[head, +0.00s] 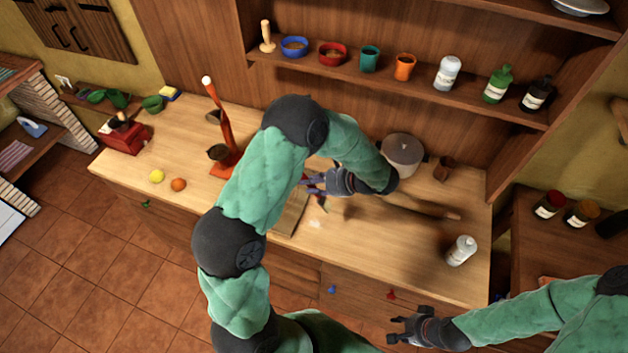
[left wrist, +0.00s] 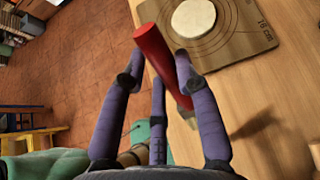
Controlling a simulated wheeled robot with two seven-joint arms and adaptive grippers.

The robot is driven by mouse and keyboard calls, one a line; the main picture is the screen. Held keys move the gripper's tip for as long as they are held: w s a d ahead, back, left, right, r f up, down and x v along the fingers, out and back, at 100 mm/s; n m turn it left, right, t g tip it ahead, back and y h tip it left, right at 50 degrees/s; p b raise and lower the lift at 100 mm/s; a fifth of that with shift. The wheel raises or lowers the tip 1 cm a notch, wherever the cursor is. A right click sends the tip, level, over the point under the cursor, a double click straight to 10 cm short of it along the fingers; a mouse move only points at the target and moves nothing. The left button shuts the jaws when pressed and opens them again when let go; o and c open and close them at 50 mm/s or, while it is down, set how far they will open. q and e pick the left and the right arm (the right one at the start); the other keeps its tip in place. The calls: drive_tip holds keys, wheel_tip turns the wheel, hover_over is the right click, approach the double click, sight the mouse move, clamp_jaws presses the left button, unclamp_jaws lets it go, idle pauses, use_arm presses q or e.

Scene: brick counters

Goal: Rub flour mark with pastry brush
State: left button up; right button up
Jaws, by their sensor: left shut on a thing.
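A pastry brush with a red handle (left wrist: 158,55) is held between the purple fingers of my left gripper (left wrist: 165,68) in the left wrist view. Its pale bristle end shows below the handle, close over the wood. In the head view my left gripper (head: 314,182) is over the middle of the counter, and only a little of the red brush (head: 321,202) shows. I cannot tell whether the bristles touch the counter. My right gripper (head: 400,328) is empty and open in front of the counter.
A pastry mat (head: 291,213) with a pale round (left wrist: 193,18) on it lies beside the brush. A rolling pin (head: 425,208), a pot (head: 403,152) and a white bottle (head: 461,250) stand or lie to the right. The counter's front right is mostly clear.

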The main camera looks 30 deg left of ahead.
use_arm(q)
drive_tip(key=shift+w+d, duration=0.1)
drive_tip(key=shift+d, duration=0.1)
wheel_tip(320, 180, down, 2)
drive_tip(key=shift+a+b, duration=0.15)
drive_tip(key=shift+b, duration=0.5)
drive_tip(key=shift+f+b, duration=1)
drive_tip(key=shift+f, duration=0.5)
